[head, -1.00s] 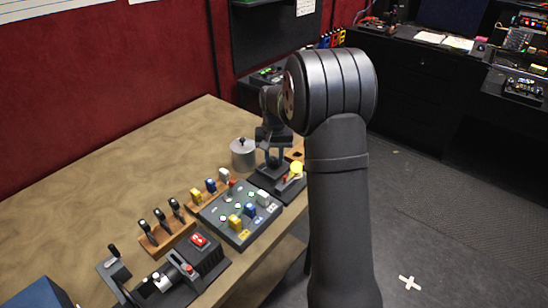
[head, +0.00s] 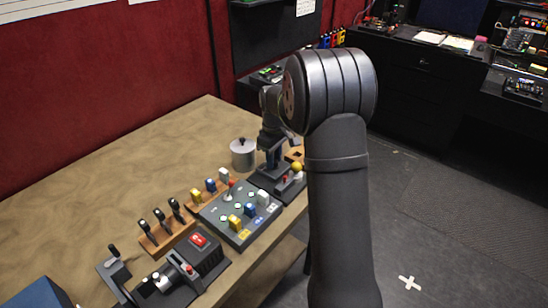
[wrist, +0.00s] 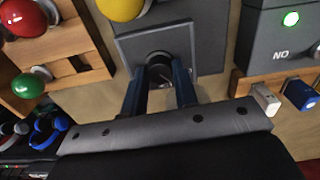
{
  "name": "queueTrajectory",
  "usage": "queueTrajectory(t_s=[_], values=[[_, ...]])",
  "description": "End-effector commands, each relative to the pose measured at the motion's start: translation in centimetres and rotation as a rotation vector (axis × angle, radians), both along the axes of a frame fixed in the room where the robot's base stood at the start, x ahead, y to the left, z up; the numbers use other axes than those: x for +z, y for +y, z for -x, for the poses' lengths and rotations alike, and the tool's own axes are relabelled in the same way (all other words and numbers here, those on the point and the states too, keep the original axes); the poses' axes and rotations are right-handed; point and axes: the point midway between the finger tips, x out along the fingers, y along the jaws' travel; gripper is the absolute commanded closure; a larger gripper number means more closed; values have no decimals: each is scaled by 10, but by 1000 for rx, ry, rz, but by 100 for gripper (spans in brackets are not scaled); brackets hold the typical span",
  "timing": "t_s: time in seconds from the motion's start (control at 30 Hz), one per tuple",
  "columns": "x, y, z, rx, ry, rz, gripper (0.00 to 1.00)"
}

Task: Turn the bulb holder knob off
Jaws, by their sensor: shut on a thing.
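The bulb holder is a dark base (head: 262,182) at the far right end of the table in the head view. Its yellow bulb (head: 296,167) looks dull and unlit, and it also shows at the top of the wrist view (wrist: 120,8). The black round knob (wrist: 160,70) sits on a grey square plate (wrist: 205,45) in the wrist view. My gripper (wrist: 160,82) is shut on the knob, with one blue finger on each side. In the head view my gripper (head: 272,165) is above the base, and the knob is hidden there.
A grey panel (head: 215,222) with several coloured blocks and lit buttons lies next to the base. A lidded metal pot (head: 243,153) stands behind. Wooden racks hold red (wrist: 25,15) and green (wrist: 28,84) bulbs. The back left of the table is clear.

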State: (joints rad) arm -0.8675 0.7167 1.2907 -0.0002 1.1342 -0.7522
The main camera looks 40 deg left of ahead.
Motion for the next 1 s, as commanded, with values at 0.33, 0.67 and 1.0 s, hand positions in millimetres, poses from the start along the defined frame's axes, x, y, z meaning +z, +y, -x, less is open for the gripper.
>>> queueTrajectory(t_s=[0.33,0.67,1.0], values=[[0,0,0,243,0,-1,96],[0,0,0,346,0,-1,96],[0,0,0,361,0,-1,96]])
